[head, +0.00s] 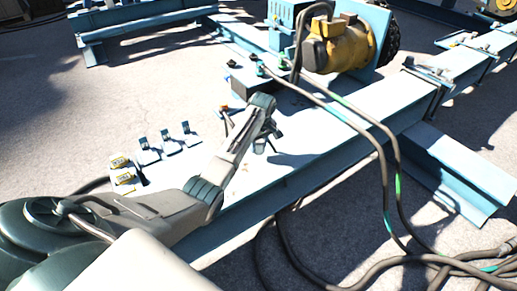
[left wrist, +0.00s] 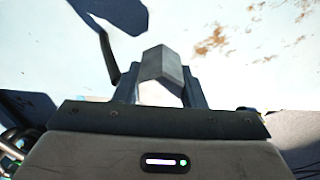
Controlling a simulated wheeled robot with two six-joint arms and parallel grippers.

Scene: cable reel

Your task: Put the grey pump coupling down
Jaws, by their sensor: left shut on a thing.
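My left gripper (head: 268,138) is low over the pale blue steel beam (head: 318,150), near the middle of the head view. In the left wrist view my left gripper (left wrist: 160,92) is shut on a grey faceted block, the grey pump coupling (left wrist: 162,66), which sits between its two fingers. The pale, rust-spotted beam surface fills the background there. I cannot tell whether the coupling touches the beam. In the head view the coupling is too small and too hidden by the gripper to make out. My right gripper is not in view.
A yellow motor (head: 340,46) stands on the beam at the back. Black cables (head: 385,165) with green bands hang from it and coil on the ground at the right. Small clamps (head: 168,143) and yellow-labelled blocks (head: 121,168) are left of my arm. Beam surface right of the gripper is clear.

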